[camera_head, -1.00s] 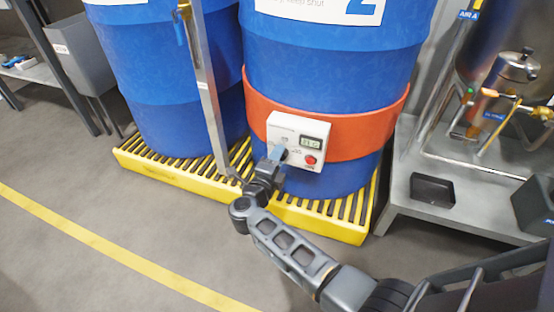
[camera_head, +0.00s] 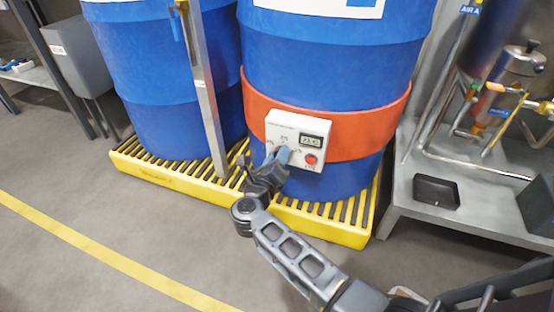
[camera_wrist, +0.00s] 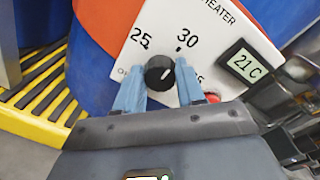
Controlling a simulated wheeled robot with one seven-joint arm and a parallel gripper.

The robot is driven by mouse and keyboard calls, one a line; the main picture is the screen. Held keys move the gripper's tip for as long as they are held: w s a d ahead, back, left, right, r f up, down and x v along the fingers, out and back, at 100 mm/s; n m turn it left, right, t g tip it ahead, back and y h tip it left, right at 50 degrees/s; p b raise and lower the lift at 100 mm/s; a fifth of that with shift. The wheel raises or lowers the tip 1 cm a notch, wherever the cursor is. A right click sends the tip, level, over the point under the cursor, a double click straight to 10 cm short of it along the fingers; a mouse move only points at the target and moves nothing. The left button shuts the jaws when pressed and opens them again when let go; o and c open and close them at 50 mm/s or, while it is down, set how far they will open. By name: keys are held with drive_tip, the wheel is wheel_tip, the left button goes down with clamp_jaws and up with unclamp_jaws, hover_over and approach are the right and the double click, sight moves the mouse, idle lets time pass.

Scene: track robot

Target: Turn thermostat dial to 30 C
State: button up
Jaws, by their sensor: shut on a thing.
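The white heater panel (camera_head: 297,128) is mounted on the orange band of the right blue drum. Its black round dial (camera_wrist: 160,73) sits low between the printed 25, 30 and a partly hidden 35. A light pointer mark on the dial seems to lean up and right, roughly toward the 30 side; its exact setting is hard to read. My gripper (camera_wrist: 159,71) is shut on the dial, with one blue finger at each side. In the head view my gripper (camera_head: 277,155) is at the panel's lower left.
A red button (camera_head: 310,159) is close right of my gripper. A metal post (camera_head: 205,100) stands to the left. The drums stand on a yellow slatted pallet (camera_head: 170,172). A steel bench with a black tray (camera_head: 436,191) is at right. The floor in front is clear.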

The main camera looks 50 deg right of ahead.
drive_tip(key=shift+f, duration=0.15)
idle(0.4)
drive_tip(key=o, duration=1)
drive_tip(key=shift+o, duration=0.2)
drive_tip(key=p+v, duration=0.2)
drive_tip(key=v, duration=0.5)
drive_tip(key=shift+s+a, duration=0.25)
drive_tip(key=shift+a, duration=0.1)
